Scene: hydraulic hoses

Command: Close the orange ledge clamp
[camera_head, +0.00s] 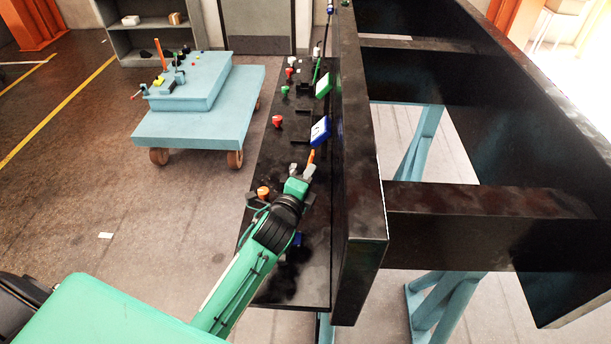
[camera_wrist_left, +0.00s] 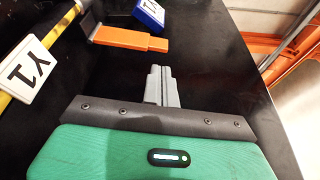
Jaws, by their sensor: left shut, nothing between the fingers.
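The orange ledge clamp (camera_head: 311,157) shows in the head view as a small orange piece just beyond my left gripper, on the black ledge beside the frame. In the left wrist view it is an orange bar (camera_wrist_left: 130,38) with a dark and grey part at its left end, which lies near a yellow hose. My left gripper (camera_head: 302,170) reaches over the ledge. Its grey fingers (camera_wrist_left: 160,75) are shut together and empty, pointing toward the clamp. In the wrist view a strip of dark surface shows between fingertips and bar; I cannot tell whether they are close in depth. My right gripper is not in view.
A white tag marked Y1 (camera_wrist_left: 33,75) hangs at the yellow hose (camera_wrist_left: 40,45). A blue tag (camera_head: 320,131) and a green tag (camera_head: 323,84) stand farther along the ledge. The big black frame (camera_head: 358,180) rises right beside my gripper. A blue cart (camera_head: 195,128) stands at left.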

